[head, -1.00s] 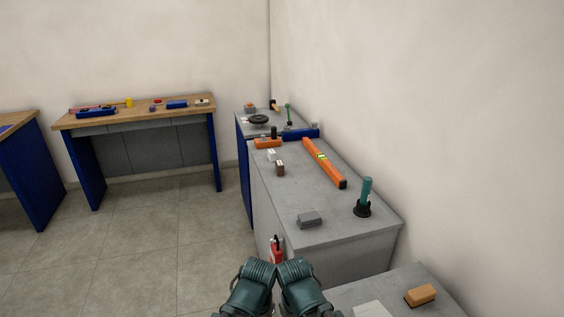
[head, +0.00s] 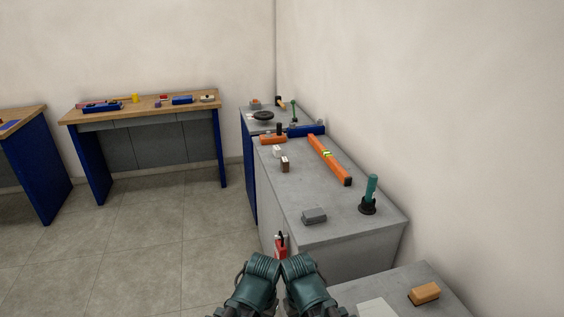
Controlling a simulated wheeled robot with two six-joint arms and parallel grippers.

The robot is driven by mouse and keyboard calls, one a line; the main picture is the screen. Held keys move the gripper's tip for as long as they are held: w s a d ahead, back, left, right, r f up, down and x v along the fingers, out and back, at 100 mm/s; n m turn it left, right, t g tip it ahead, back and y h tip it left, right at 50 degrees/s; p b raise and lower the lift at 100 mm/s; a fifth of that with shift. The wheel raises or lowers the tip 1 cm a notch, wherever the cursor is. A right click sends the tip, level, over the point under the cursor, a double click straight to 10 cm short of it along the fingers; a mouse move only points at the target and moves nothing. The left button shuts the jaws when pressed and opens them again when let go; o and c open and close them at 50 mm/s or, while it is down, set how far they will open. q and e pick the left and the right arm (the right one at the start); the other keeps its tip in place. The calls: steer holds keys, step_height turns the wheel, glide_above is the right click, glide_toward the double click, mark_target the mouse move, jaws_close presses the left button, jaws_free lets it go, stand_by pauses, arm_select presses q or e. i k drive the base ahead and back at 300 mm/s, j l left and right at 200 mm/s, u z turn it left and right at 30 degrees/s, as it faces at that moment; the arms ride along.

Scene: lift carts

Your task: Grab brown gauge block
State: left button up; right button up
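A small brown block with a pale top (head: 285,164), which looks like the brown gauge block, stands on the grey cabinet top (head: 295,195) near its left edge. A similar small white block (head: 277,152) stands just behind it.
The same top holds a grey block (head: 314,216), an orange level (head: 330,160) and a teal-handled plunger-like tool (head: 369,195). A nearer cabinet holds an orange-brown block (head: 425,293). A wooden workbench (head: 140,110) stands back left. Floor (head: 150,230) at left is clear.

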mark_target(284, 163)
steer(key=i+j, duration=1.7)
steer(key=i, duration=0.15)
steer(key=i+j+z, duration=0.25)
steer(key=i+j, duration=0.15)
steer(key=z, duration=2.1)
